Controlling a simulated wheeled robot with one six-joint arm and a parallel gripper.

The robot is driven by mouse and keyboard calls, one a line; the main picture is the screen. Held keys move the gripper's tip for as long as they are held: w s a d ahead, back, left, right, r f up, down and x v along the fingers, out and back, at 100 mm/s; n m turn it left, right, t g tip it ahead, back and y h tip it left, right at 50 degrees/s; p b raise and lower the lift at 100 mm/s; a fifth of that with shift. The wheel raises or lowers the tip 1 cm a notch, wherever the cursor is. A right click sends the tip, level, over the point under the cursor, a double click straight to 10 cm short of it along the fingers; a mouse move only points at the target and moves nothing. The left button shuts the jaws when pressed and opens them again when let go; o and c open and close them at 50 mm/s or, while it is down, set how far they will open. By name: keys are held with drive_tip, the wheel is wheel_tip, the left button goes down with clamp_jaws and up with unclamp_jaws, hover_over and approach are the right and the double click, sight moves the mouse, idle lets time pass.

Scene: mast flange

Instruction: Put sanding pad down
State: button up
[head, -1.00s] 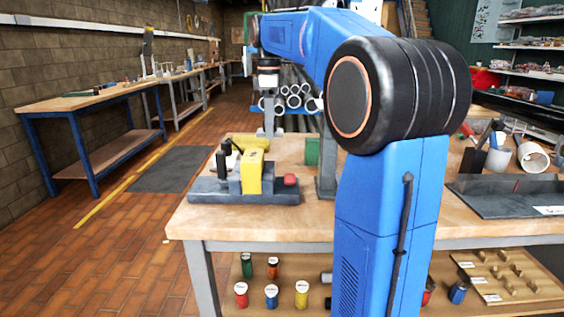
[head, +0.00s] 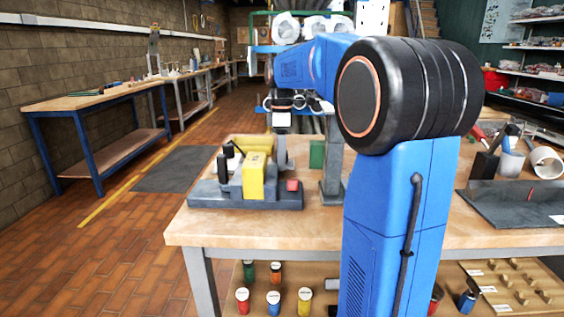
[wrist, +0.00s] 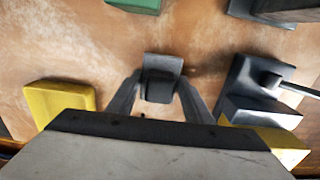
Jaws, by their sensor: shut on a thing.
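My gripper (wrist: 160,92) is shut on the sanding pad (wrist: 161,66), a dark grey block with a paler grey top part, held between its two grey fingers in the wrist view. The wooden bench top lies below it; I cannot tell whether the pad touches it. In the head view my gripper (head: 283,150) is low over the bench (head: 225,228), behind the yellow block on the dark fixture and left of a grey post. The pad is hard to make out there.
The dark fixture (head: 230,200) carries a yellow block (head: 256,175) and a small red piece (head: 292,185). A green block (head: 317,154) stands near the grey post (head: 331,180). In the wrist view, a yellow block (wrist: 60,100) lies left and dark blocks lie right. Bare wood surrounds the pad.

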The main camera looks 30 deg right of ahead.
drive_tip(key=shift+f, duration=0.8)
drive_tip(key=shift+f, duration=0.3)
drive_tip(key=shift+s+f, duration=0.1)
drive_tip(key=shift+f, duration=0.15)
drive_tip(key=o, duration=1.1)
drive_tip(key=shift+f, duration=0.2)
drive_tip(key=shift+r, duration=0.6)
wheel_tip(320, 180, up, 12)
drive_tip(key=shift+r, duration=0.2)
